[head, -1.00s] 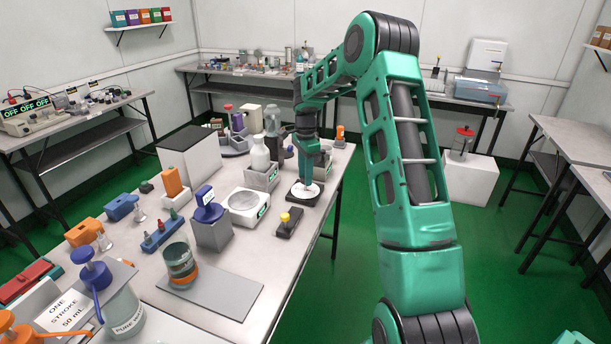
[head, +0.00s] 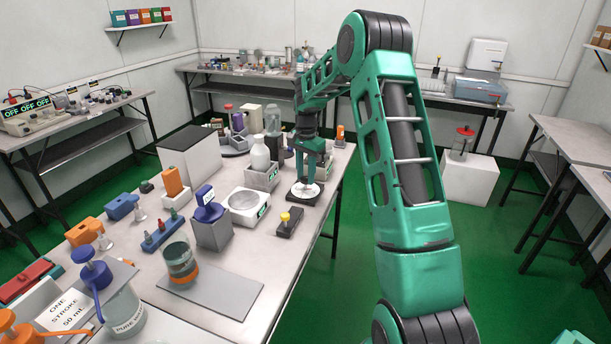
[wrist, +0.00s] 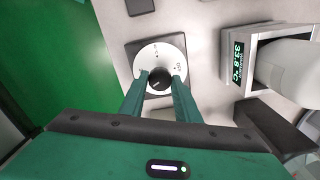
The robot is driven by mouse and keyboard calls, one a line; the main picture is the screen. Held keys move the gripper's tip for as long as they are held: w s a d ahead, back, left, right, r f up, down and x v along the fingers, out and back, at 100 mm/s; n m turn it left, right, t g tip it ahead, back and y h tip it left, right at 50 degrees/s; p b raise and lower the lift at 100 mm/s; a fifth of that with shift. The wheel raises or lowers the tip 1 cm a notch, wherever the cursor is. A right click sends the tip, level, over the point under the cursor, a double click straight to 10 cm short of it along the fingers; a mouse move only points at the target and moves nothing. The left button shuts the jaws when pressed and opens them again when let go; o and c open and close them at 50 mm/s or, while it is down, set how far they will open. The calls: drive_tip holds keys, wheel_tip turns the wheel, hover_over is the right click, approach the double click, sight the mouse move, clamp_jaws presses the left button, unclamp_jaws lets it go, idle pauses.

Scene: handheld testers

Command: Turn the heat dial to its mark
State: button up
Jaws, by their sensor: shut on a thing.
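The heat dial has a black knob (wrist: 159,80) on a white round face (wrist: 174,50) with small printed marks, set in a dark square base (wrist: 133,50). In the head view the white face (head: 305,190) shows at the table's right edge, below my gripper (head: 307,180). My gripper (wrist: 160,84) points down over the dial in the wrist view, with a finger on each side of the black knob, shut on it. The marks on the face are too small to read clearly, and the knob's pointer is hard to make out.
A box with a display reading about 33.8 °C (wrist: 238,62) holds a white bottle (wrist: 290,66) right of the dial. A dark block with a yellow knob (head: 290,222) stands nearer in the head view. Green floor (wrist: 60,60) lies beyond the table edge.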

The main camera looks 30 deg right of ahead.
drive_tip(key=n, duration=0.4)
drive_tip(key=shift+w+r+n, duration=0.15)
drive_tip(key=shift+w+n, duration=0.15)
drive_tip(key=shift+n, duration=0.1)
drive_tip(key=n, duration=0.3)
drive_tip(key=shift+n, duration=0.3)
drive_tip(key=n, duration=0.4)
drive_tip(key=shift+n, duration=0.3)
drive_tip(key=n, duration=0.3)
drive_tip(key=shift+a+n, duration=0.1)
drive_tip(key=shift+n, duration=0.2)
drive_tip(key=n, duration=1.1)
drive_tip(key=shift+s+d+n, duration=0.1)
drive_tip(key=shift+d+n, duration=0.15)
drive_tip(key=shift+n, duration=1.55)
